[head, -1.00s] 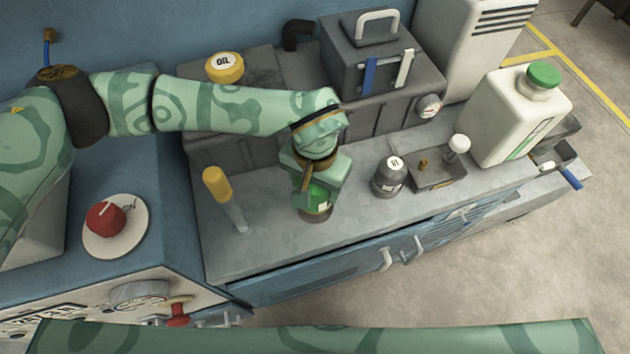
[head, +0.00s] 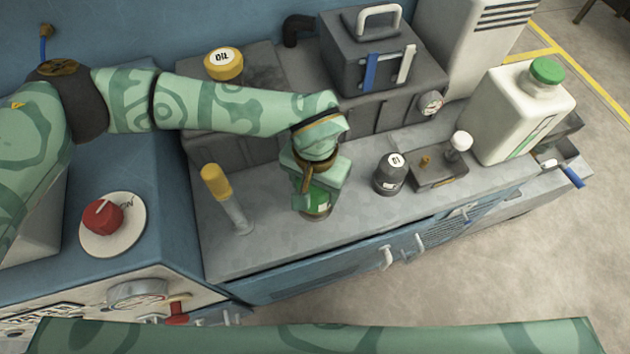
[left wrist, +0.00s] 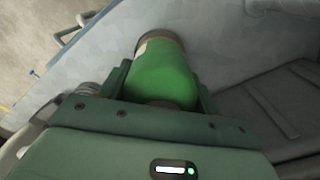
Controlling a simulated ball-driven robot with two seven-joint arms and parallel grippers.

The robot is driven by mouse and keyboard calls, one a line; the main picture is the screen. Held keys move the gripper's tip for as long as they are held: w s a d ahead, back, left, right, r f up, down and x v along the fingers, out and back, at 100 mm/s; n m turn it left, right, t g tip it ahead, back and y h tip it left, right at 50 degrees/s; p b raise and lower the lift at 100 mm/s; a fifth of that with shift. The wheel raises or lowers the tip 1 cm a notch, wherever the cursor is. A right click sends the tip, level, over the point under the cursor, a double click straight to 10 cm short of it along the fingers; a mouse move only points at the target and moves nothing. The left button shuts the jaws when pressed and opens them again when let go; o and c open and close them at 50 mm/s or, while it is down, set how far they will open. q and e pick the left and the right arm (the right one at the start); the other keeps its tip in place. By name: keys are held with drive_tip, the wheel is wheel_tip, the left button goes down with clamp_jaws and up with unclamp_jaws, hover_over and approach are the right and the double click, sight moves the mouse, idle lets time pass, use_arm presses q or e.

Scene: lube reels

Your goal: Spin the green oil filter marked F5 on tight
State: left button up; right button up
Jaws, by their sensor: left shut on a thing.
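The green oil filter (head: 317,201) stands upright at the middle of the grey bench top, on a dark round base. My left gripper (head: 314,186) points down over it from above and is shut on its body. In the left wrist view the filter (left wrist: 163,75) sits between the two fingers of the gripper (left wrist: 160,88), with a pale label edge and a dark rim at its far end. I cannot read the F5 mark. My right gripper is not in view; only a patterned piece of my own body crosses the bottom of the head view.
A dark filter (head: 391,174) stands to the right, beside a small tray (head: 438,176) with a white-capped part. A yellow-handled tool (head: 226,199) stands at left. A white jug (head: 515,115) with a green cap is at far right. The bench front is clear.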

use_arm(q)
drive_tip(key=shift+f, duration=0.45)
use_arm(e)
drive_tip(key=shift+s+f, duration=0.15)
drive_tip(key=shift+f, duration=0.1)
use_arm(q)
drive_tip(key=o, duration=1)
drive_tip(key=shift+c, duration=0.2)
drive_tip(key=shift+r, duration=0.15)
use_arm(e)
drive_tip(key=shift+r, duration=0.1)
use_arm(q)
wheel_tip(320, 180, up, 16)
drive_tip(key=p, duration=0.4)
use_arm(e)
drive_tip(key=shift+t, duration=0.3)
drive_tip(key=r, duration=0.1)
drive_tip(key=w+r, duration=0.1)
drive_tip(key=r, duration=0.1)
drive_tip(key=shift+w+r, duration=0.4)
